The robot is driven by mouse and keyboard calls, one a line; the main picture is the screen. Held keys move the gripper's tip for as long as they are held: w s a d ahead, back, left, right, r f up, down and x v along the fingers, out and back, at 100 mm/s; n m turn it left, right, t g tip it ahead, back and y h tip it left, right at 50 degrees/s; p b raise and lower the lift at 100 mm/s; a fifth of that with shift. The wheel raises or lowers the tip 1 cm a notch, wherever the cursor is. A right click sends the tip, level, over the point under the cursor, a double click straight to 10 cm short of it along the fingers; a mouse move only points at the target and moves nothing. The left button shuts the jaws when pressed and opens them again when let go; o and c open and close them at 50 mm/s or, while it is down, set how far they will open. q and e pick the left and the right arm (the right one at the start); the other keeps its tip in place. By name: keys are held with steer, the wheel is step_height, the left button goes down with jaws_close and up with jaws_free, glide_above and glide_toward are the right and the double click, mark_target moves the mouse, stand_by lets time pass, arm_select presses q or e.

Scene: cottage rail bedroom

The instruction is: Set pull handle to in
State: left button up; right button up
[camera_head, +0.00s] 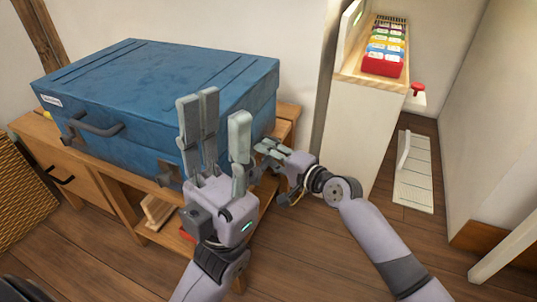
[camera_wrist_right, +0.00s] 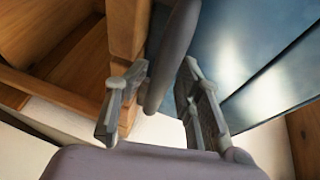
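The blue suitcase (camera_head: 150,90) lies flat on a wooden cabinet. A grey handle (camera_head: 97,126) shows on its front side, left of my grippers. In the right wrist view a dark grey rounded bar (camera_wrist_right: 172,55), which looks like a handle, stands between my right fingers beside the blue case (camera_wrist_right: 235,50). My right gripper (camera_head: 272,168) is at the case's right end, open around the bar; contact is not clear. My left gripper (camera_head: 222,125) is raised in front of the case, fingers apart and empty. It hides part of the case's right end.
The wooden cabinet (camera_head: 115,190) has an open shelf holding a small wooden item (camera_head: 157,212). A white partition (camera_head: 355,130) stands to the right, with a red box of coloured items (camera_head: 382,65) on top. A wicker basket (camera_head: 22,200) is at far left.

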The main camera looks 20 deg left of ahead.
steer(key=v, duration=0.8)
steer(key=shift+a+r, duration=0.1)
steer(key=shift+r, duration=0.05)
